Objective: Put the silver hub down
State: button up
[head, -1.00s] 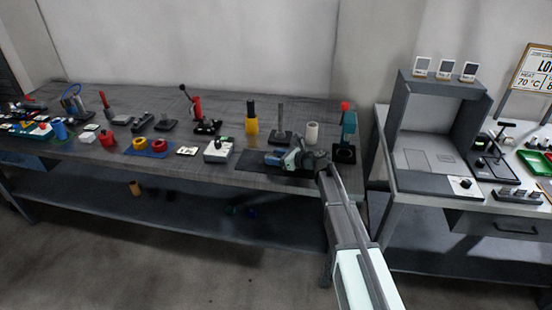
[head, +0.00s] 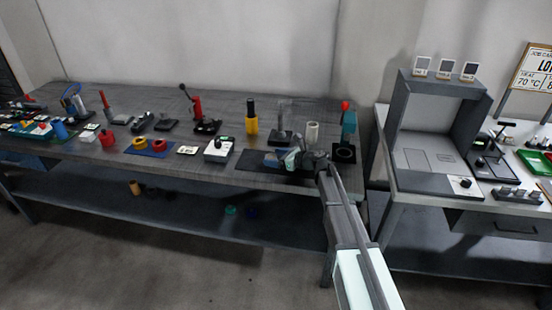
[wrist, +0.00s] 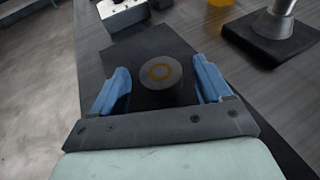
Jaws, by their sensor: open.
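The silver hub (wrist: 160,78) is a short grey cylinder with an orange ring on its top face. In the wrist view it stands upright on a dark mat (wrist: 150,44). My gripper (wrist: 161,72) is open, with one blue finger on each side of the hub. A gap shows beside the hub on both sides. In the head view my gripper (head: 283,159) is low over the right part of the bench, at the dark mat (head: 248,162). The hub cannot be made out there, and its underside is hidden.
A post on a dark square base (wrist: 270,38) stands to the right of the mat. A white box with a black knob (head: 218,149) is to the left. A yellow bottle (head: 251,124), a pale cylinder (head: 312,133) and a teal press with a red knob (head: 348,128) stand nearby.

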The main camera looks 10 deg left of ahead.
jog(key=v, duration=1.2)
jog(key=shift+w, duration=0.1)
